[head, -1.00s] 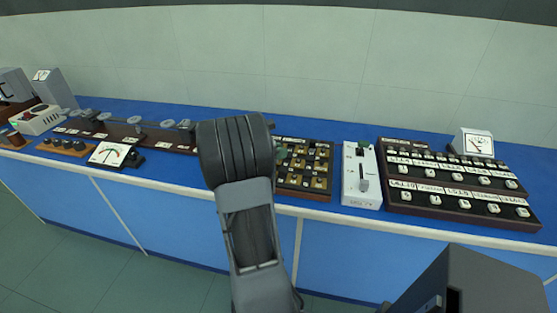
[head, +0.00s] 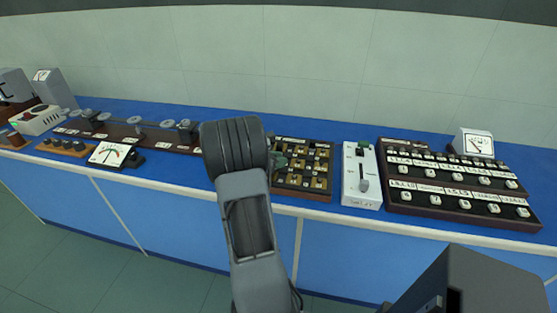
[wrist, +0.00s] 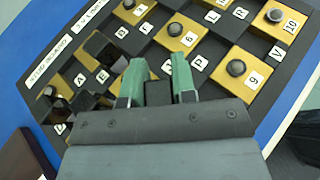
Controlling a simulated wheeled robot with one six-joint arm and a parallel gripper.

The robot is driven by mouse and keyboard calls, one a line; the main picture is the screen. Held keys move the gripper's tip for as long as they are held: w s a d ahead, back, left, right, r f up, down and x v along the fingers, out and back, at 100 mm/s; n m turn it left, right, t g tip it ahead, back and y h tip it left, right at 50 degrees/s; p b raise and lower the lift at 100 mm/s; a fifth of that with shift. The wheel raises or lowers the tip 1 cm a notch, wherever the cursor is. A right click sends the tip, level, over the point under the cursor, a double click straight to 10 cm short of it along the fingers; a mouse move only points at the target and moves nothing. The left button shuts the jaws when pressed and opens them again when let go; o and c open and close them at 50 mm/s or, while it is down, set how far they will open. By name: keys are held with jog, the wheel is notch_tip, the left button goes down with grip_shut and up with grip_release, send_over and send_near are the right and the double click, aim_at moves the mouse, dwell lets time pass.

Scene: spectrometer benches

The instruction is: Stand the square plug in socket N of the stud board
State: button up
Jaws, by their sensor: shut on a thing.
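The stud board (head: 318,143), a checkered panel of dark and yellow squares, lies on the blue bench right of my arm in the head view. It fills much of the wrist view (wrist: 225,52), with round dark studs and white letter and number labels. My gripper (wrist: 157,72) has green fingertips and is shut on a dark block, the square plug (wrist: 158,93), held over the board. The plug's lower end and its contact with the board cannot be made out. I cannot read an N label; part of the board is hidden behind my gripper.
Dark upright blocks (wrist: 103,48) stand on the board left of my gripper in the wrist view. A white switch box (head: 361,178) and a dark button panel (head: 450,190) are right of the board. A dial meter (head: 109,154) is to the left.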

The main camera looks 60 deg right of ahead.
jog(key=o, duration=0.9)
jog(key=shift+f, duration=0.1)
jog(key=shift+r+p, duration=0.35)
jog(key=shift+r, duration=0.05)
jog(key=v, duration=1.1)
jog(key=shift+w+a, duration=0.25)
jog(key=shift+a, duration=0.1)
jog(key=shift+w+a, duration=0.1)
jog(key=shift+a, duration=0.3)
jog(key=s+a+m+t+y, duration=0.1)
jog(key=a+m+t+y, duration=0.2)
jog(key=a, duration=0.8)
jog(key=s+a+m+t+y, duration=0.2)
jog(key=a+m+y, duration=0.3)
jog(key=a, duration=0.6)
jog(key=s+a+m+t+y, duration=0.1)
jog(key=a+m+t+y, duration=0.3)
jog(key=a, duration=0.8)
jog(key=shift+s+r+m, duration=0.15)
jog(key=shift+r+m, duration=0.15)
jog(key=shift+r, duration=0.1)
